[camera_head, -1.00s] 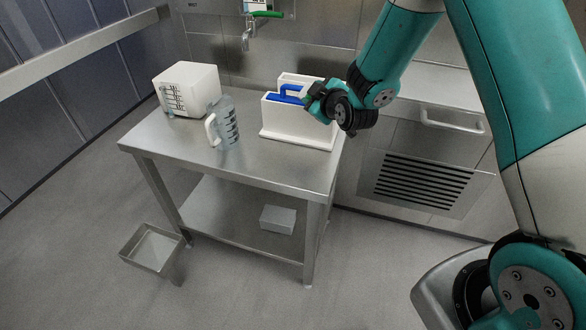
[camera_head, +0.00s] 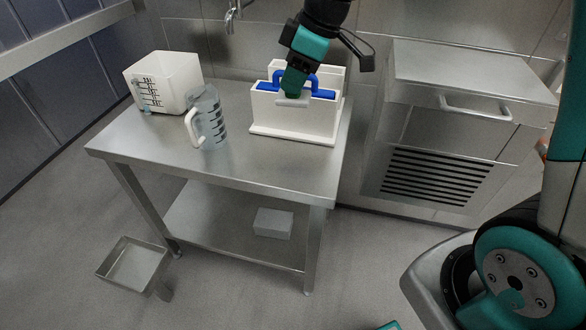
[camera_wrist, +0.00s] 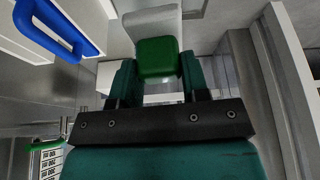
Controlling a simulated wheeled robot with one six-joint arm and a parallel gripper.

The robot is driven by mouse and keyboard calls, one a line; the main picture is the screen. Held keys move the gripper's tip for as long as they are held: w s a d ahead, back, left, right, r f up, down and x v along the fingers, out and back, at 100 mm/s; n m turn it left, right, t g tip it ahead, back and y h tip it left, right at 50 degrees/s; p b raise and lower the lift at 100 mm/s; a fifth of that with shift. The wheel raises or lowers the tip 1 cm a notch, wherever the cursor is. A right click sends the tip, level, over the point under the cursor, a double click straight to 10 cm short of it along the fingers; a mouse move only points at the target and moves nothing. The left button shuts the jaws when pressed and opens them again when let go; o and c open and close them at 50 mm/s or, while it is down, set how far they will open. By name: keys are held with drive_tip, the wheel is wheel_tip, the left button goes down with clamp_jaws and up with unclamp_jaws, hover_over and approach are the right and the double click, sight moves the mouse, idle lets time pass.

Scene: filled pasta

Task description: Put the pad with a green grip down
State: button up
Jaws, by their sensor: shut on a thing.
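My gripper (camera_head: 292,82) is over the white holder (camera_head: 290,131) on the steel table in the head view. In the wrist view my gripper (camera_wrist: 158,75) has its teal fingers on either side of a green grip (camera_wrist: 158,58) and is shut on it. The pale pad (camera_wrist: 150,18) extends from the grip, away from the wrist. In the head view a pale edge of the pad (camera_head: 292,103) shows below the fingers, against the holder's front. I cannot tell whether they touch.
A blue handle (camera_head: 319,83) stands in the holder behind the gripper; it also shows in the wrist view (camera_wrist: 62,35). A clear jug (camera_head: 210,122) and a white measuring tub (camera_head: 165,82) stand left. The table front (camera_head: 235,165) is clear.

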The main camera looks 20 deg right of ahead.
wheel_tip(320, 180, down, 20)
drive_tip(key=shift+r+b, duration=0.15)
drive_tip(key=shift+b, duration=0.9)
drive_tip(key=shift+c, duration=0.4)
drive_tip(key=o, duration=1)
drive_tip(key=shift+d, duration=0.1)
